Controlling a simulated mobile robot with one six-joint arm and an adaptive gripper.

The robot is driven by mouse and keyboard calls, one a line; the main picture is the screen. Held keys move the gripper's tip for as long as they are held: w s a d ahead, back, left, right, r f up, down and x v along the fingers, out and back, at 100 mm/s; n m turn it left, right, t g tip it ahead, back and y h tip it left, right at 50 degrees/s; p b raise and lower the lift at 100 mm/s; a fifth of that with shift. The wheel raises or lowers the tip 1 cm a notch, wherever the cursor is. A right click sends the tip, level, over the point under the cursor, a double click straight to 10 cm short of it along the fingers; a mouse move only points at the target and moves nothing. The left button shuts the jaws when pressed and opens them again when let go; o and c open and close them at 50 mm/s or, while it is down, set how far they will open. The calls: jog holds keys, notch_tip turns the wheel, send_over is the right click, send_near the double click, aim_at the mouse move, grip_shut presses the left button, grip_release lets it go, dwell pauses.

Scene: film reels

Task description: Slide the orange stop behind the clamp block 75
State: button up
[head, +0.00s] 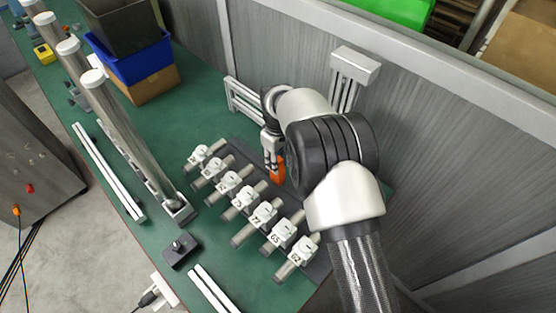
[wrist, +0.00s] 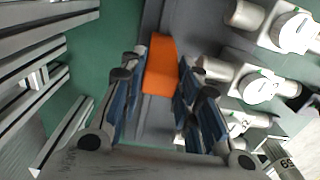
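The orange stop (head: 278,170) is between my gripper's fingertips, above the dark plate (head: 318,262) at the far side of the row of clamp blocks. In the wrist view the orange stop (wrist: 160,65) stands out past the blue-padded fingers of my gripper (wrist: 161,88), which lie close against both its sides. My gripper (head: 272,155) points down and appears shut on it. White numbered clamp blocks sit on grey rods; 72 (head: 262,213) and 65 (head: 281,235) are readable. The block just left of 72 (head: 242,199) has a label ending in 5, its first digit unclear.
A grey slotted frame (head: 243,100) and an upright post (head: 352,70) stand by the wall behind my gripper. A blue bin (head: 140,65) is at the back left. A long light rail (head: 108,172) and a black block (head: 180,250) lie left. Green table is bare between bin and blocks.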

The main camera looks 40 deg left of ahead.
jog(key=o, duration=0.4)
jog(key=shift+c, duration=0.2)
jog(key=shift+r, duration=0.1)
notch_tip(320, 180, up, 12)
dwell(0.8)
